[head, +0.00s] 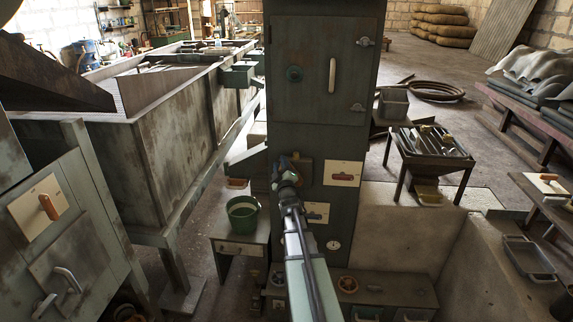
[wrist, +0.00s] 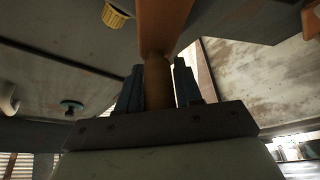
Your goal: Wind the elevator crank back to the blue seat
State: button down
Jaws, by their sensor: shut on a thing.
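The elevator crank (wrist: 165,28) has an orange-brown arm and a brown round grip (wrist: 158,82). In the wrist view my gripper (wrist: 158,90) is shut on this grip, with one dark finger on each side. In the head view my gripper (head: 287,178) is at the front of the tall green elevator column (head: 320,120), below its door. The crank is mostly hidden there behind my arm. I cannot make out the blue seat in either view.
A cream plate with an orange lever (head: 343,173) is just right of my gripper, and a second cream plate (head: 316,212) sits lower. A green bucket (head: 242,215) stands on a small table to the left. A yellow knob (wrist: 117,15) is close in the wrist view.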

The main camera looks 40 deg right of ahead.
notch_tip(320, 180, down, 9)
jog(key=w+a+n+g+y, duration=0.2)
jog(key=n+g, duration=0.1)
jog(key=n, duration=0.9)
jog(key=shift+w+a+g+y, duration=0.3)
jog(key=shift+w+y, duration=0.1)
jog(key=c, duration=1)
grip_release()
jog(key=shift+d, duration=0.1)
jog(key=shift+o, duration=0.6)
jog(key=shift+a, duration=0.2)
jog(key=v, duration=1.3)
jog(key=shift+s+a, duration=0.15)
jog(key=shift+s, duration=0.15)
